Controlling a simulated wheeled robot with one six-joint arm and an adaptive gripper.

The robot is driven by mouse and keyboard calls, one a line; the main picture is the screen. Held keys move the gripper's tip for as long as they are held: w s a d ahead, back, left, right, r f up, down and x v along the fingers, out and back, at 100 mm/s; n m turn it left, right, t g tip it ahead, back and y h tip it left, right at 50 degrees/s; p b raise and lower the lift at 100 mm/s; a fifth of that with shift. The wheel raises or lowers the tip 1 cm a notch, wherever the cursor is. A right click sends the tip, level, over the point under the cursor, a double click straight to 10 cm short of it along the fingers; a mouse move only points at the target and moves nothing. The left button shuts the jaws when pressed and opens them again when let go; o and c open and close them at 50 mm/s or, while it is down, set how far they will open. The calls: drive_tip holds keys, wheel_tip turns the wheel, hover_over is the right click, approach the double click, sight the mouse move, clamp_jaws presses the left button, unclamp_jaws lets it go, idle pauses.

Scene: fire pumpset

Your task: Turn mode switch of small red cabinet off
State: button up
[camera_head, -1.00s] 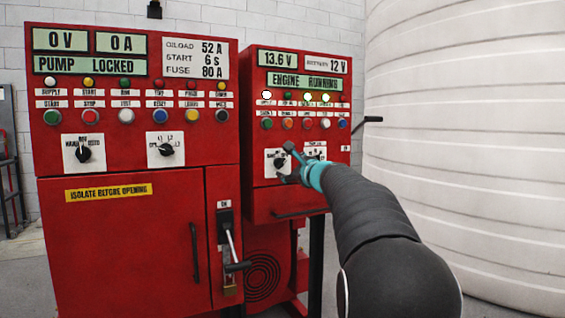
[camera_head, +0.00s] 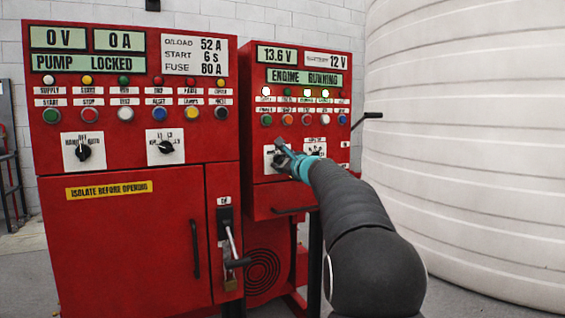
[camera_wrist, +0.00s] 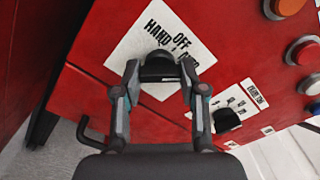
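The small red cabinet (camera_head: 262,195) stands right of the larger cabinet, its display reading ENGINE RUNNING. Its mode switch, a black knob (camera_wrist: 158,67) on a white plate (camera_wrist: 135,48) marked HAND, OFF and AUTO, is at the upper middle of the wrist view. My gripper (camera_wrist: 160,75) has its two fingers spread, one on each side of the knob; I cannot tell whether they touch it. In the head view my gripper (camera_head: 284,153) is in front of the plate and hides most of the knob. The knob's exact pointing direction is unclear.
A second switch plate (camera_wrist: 232,112) with a black knob sits to the right. Push buttons (camera_wrist: 302,52) lie above it. The large red cabinet (camera_head: 130,245) stands at left, with a lever handle (camera_head: 230,240). A white tank (camera_head: 465,150) is at right.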

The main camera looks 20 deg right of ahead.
drive_tip(key=shift+f+b, duration=0.1)
drive_tip(key=shift+b, duration=0.25)
drive_tip(key=shift+f+n+b, duration=0.1)
drive_tip(key=shift+n+b, duration=0.55)
drive_tip(key=shift+n, duration=0.15)
drive_tip(key=shift+n+b, duration=1.1)
drive_tip(key=shift+n, duration=0.1)
drive_tip(key=n+b, duration=0.3)
drive_tip(key=n, duration=0.1)
drive_tip(key=shift+n, duration=0.3)
drive_tip(key=shift+r, duration=0.2)
drive_tip(key=o, duration=1.1)
drive_tip(key=shift+o, duration=0.2)
